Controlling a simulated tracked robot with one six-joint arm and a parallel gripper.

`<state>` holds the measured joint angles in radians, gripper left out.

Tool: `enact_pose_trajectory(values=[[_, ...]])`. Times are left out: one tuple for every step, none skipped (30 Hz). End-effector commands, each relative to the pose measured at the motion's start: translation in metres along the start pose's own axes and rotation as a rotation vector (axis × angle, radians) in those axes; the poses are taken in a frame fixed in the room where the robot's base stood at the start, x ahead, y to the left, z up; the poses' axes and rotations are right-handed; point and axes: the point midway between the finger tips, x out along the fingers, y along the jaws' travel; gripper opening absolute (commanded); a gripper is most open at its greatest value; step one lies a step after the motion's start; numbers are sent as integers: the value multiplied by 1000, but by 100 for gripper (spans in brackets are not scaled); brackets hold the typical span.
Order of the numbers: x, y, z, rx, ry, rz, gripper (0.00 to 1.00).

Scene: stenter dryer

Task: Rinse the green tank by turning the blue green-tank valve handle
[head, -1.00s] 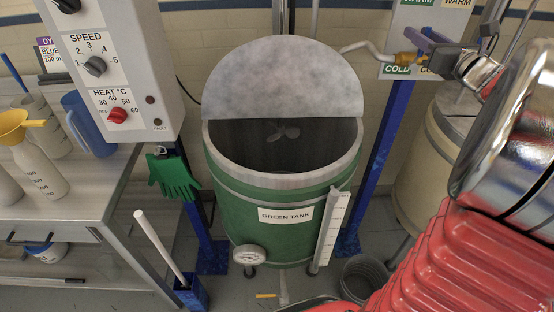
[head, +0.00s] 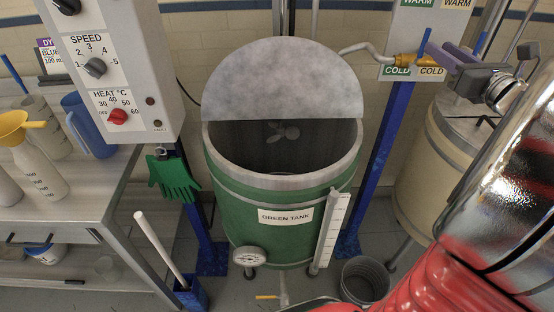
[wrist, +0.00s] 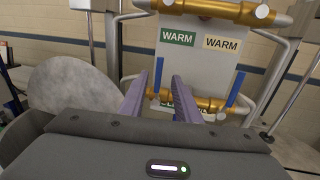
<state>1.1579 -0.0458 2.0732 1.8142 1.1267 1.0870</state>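The green tank (head: 255,238) stands upright in the middle of the head view, with a grey half-round lid (head: 283,80) raised at its back. A paddle shows inside. The blue green-tank valve handle (head: 424,42) stands near upright on a brass valve (head: 412,59) above the green COLD label (head: 396,71). In the wrist view the handle (wrist: 158,73) shows beyond and between my purple fingers. My gripper (head: 440,51) is open and empty, just right of the handle in the head view; the fingers (wrist: 160,88) are apart. No water shows at the spout (head: 350,49).
A second blue handle (wrist: 236,88) is on the right valve, over the cream tank (head: 432,165). Brass WARM valves (wrist: 253,13) sit above. The control box (head: 125,75) and bench (head: 75,205) are left. A bucket (head: 365,281) stands on the floor.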

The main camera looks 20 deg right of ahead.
Motion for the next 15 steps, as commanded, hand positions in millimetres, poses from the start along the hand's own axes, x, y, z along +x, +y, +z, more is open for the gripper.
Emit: enact_pose_trajectory(values=[[-5, -1, 0, -1, -1, -2, 30], [-8, -1, 1, 0, -1, -2, 30], [-11, -1, 0, 0, -1, -2, 30], [-13, -1, 0, 0, -1, -2, 30], [-16, -1, 0, 0, 0, -2, 30], [-19, -1, 0, 1, 0, -3, 30], [-22, -1, 0, 0, 0, -2, 30], [-24, 0, 0, 0, 0, -1, 30], [-27, 0, 0, 0, 0, -1, 30], [-29, 0, 0, 0, -1, -1, 30], [-30, 0, 0, 0, -1, -2, 30], [-31, 0, 0, 1, 0, -2, 30], [-32, 0, 0, 1, 0, -1, 30], [-32, 0, 0, 1, 0, -1, 30], [-32, 0, 0, 1, 0, -1, 30]])
